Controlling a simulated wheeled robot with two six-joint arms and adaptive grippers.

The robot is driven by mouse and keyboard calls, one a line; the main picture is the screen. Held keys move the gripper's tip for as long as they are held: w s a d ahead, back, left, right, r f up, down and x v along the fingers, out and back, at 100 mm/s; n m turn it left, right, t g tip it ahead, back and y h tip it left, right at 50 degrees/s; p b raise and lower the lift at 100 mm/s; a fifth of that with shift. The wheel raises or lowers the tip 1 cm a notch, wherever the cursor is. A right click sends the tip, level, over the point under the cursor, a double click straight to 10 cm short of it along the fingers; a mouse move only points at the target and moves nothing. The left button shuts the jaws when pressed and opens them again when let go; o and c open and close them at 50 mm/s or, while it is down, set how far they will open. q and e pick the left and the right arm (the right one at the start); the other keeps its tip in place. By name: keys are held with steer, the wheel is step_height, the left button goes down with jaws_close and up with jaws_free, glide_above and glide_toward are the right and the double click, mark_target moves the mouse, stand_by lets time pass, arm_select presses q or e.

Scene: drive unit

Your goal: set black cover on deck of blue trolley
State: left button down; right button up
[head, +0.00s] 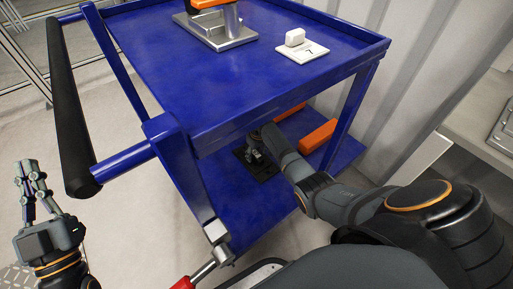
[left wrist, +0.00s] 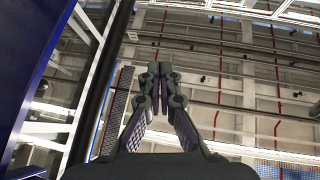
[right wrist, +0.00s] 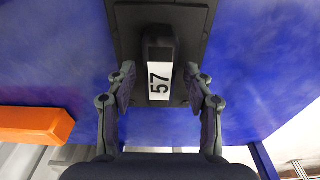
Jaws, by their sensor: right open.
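The blue trolley (head: 240,92) has an upper deck and a lower deck (head: 235,200). The black cover (head: 266,172) appears to lie flat on the lower deck, partly hidden by my right arm and gripper. In the right wrist view the cover (right wrist: 122,28) shows a raised block with a white label reading 57. My right gripper (right wrist: 160,88) is open, its fingers on either side of that block with gaps on both sides. My left gripper (head: 27,170) is empty, outside the trolley at the left; its fingertips meet in the left wrist view (left wrist: 160,68).
An orange bar (head: 318,136) is on the lower deck, right of the cover; it also shows in the right wrist view (right wrist: 38,124). A white block on a plate (head: 302,48) and a metal fixture (head: 215,38) stand on the upper deck. Trolley posts and the black handle (head: 70,110) flank the lower deck.

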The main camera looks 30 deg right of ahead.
mark_target(256, 153)
step_height(256, 153, up, 2)
steer(key=shift+s+r+p, duration=0.15)
steer(key=shift+p, duration=0.55)
arm_select(q)
step_height(256, 153, down, 21)
steer(key=n+g+p, duration=0.1)
steer(key=g, duration=0.9)
arm_select(e)
step_height(256, 153, up, 2)
steer(key=shift+s, duration=0.1)
step_height(256, 153, up, 3)
steer(key=shift+s+f+p, duration=0.1)
steer(key=shift+s+p, duration=0.05)
steer(key=shift+p, duration=0.65)
steer(key=shift+s+r+p, duration=0.1)
steer(key=shift+r+p, duration=0.25)
steer(key=shift+r, duration=0.45)
arm_select(q)
steer(key=s+d+f+g+p, duration=0.1)
steer(key=s+f+g, duration=0.9)
steer(key=s+f, duration=0.4)
steer(key=shift+s+f+g, duration=0.3)
steer(key=shift+s+f, duration=0.1)
steer(key=shift+f, duration=0.1)
arm_select(e)
steer(key=r, duration=0.3)
steer(key=shift+s+d, duration=0.1)
steer(key=shift+s, duration=0.1)
